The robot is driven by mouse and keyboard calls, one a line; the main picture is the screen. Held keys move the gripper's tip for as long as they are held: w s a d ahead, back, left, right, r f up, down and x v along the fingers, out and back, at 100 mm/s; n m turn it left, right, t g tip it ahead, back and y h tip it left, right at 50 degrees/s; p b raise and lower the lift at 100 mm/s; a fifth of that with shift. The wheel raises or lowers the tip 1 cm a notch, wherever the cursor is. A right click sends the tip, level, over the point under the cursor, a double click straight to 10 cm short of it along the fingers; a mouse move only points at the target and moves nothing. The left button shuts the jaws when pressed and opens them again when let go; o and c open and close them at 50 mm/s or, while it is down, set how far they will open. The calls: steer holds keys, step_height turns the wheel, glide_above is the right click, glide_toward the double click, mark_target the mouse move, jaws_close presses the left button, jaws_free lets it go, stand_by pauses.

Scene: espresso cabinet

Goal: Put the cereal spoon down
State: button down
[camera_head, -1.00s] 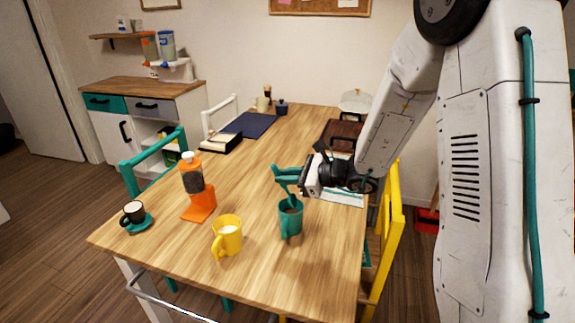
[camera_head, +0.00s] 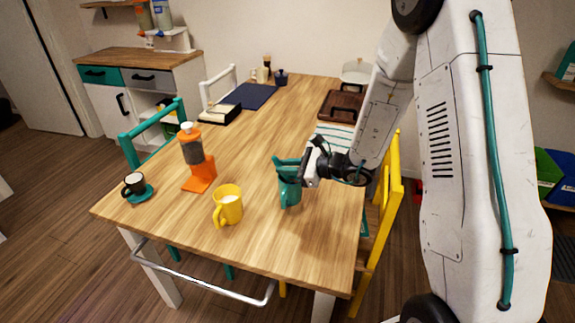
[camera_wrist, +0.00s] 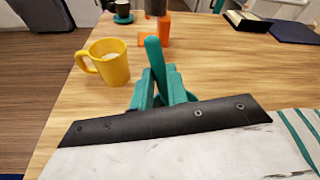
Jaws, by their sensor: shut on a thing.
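The wrist view does not clearly show the mug.
An orange grinder (camera_head: 197,165) and a dark cup on a teal saucer (camera_head: 145,194) are farther left. A striped mat (camera_head: 334,135) and brown tray (camera_head: 342,106) lie behind my gripper. The table's centre (camera_head: 250,145) is clear.

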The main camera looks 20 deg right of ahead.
steer(key=c, duration=1.3)
jaws_free()
steer(key=s+d, duration=0.6)
steer(key=d, duration=0.1)
steer(key=shift+s, duration=0.2)
